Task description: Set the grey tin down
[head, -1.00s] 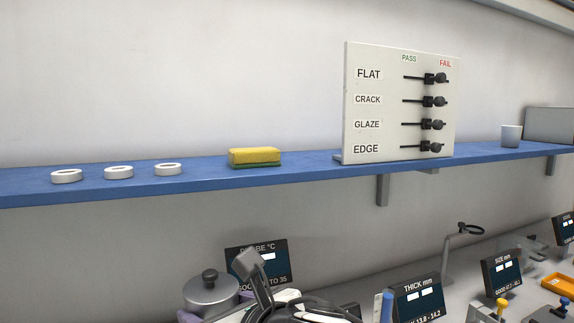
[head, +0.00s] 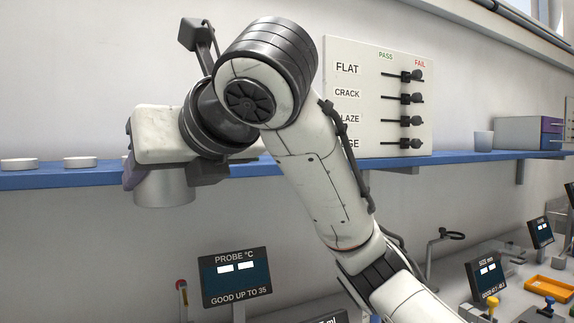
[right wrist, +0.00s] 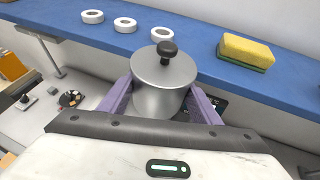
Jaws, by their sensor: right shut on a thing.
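The grey tin (head: 165,188) is a round metal pot. In the right wrist view the tin (right wrist: 160,100) shows its lid and black knob (right wrist: 167,50). My right gripper (head: 160,172) is shut on it; in the right wrist view its purple fingers (right wrist: 162,98) clasp both sides. The tin is upright, held at the front of the blue shelf (head: 60,180), its base showing below the shelf's front edge in the head view. Whether it touches the shelf cannot be told. My left gripper is not in view.
White rings (head: 80,162) and a yellow sponge (right wrist: 246,50) lie on the shelf. A check board (head: 385,130) and a cup (head: 483,140) stand farther right. Below are a probe display (head: 235,278) and an orange tray (head: 548,286). Shelf between rings and sponge is bare.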

